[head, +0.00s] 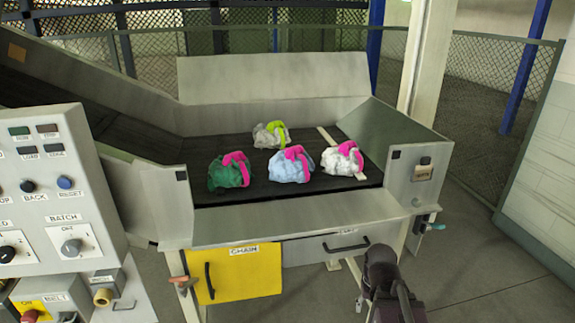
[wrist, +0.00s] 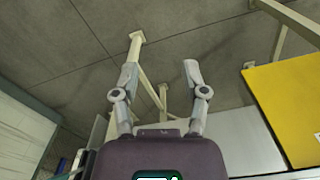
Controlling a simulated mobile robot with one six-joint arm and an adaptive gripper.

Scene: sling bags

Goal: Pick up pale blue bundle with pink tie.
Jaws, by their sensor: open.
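The pale blue bundle with a pink tie (head: 289,167) sits on the dark belt, at the front middle of the group in the head view. My gripper (wrist: 160,72) is open and empty in the wrist view, its two fingers apart above bare floor. In the head view my arm (head: 385,285) is at the bottom right, in front of and below the belt, well apart from the bundle. The fingertips are hard to make out there. The bundle is not in the wrist view.
A green bundle with a pink tie (head: 228,172) lies left, a white one with a pink tie (head: 343,158) right, and a grey one with a lime tie (head: 268,135) behind. Metal side walls (head: 400,150) and a front lip (head: 300,218) border the belt (head: 215,200). A control panel (head: 60,190) stands left.

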